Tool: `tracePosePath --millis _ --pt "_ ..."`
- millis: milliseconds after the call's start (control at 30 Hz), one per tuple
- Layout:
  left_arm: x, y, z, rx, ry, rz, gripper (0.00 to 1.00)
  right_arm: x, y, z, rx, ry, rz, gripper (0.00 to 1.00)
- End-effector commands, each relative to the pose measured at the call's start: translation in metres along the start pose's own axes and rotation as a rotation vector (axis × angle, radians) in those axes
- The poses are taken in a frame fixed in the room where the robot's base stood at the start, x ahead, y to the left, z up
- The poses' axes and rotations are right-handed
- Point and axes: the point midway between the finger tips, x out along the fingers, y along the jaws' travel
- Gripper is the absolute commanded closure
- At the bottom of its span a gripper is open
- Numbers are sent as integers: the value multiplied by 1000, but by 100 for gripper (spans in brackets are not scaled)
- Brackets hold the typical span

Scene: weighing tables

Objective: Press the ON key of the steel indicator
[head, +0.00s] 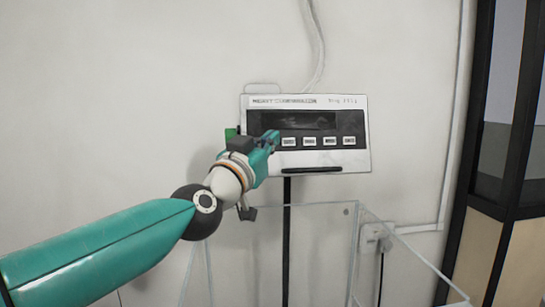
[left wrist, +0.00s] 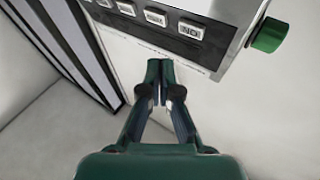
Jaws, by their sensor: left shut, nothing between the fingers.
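The steel indicator (head: 345,103) is a silver box with a dark display and a row of pale keys on its front. In the left wrist view the indicator (left wrist: 232,20) appears turned round, and its ON key (left wrist: 190,30) is at the right end of the visible keys. My left gripper (head: 272,138) is shut and empty. It overlaps the left end of the key row in the head view and hides part of it. In the left wrist view the fingertips (left wrist: 160,68) lie just below the key panel, with no contact visible. My right gripper is out of view.
A green knob (left wrist: 269,35) sticks out of the indicator's side. A black post (head: 286,240) carries the indicator. Clear panels (head: 355,255) stand below it. A wall socket (head: 376,236) and a dark-framed door or window (head: 497,165) are to the right.

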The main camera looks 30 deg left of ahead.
Motion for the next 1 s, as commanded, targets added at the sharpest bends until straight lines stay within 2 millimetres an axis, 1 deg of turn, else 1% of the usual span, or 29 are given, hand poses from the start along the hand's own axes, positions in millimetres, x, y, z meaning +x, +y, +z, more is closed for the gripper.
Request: tracePosePath --millis 33,200,333,1000 --pt "4 -3 8 2 -1 -1 100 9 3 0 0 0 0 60" --pt "15 -12 13 1 1 -1 100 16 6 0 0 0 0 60" --pt "20 -15 15 1 0 0 100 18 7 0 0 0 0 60" --pt "20 -16 15 1 0 -1 100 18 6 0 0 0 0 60"
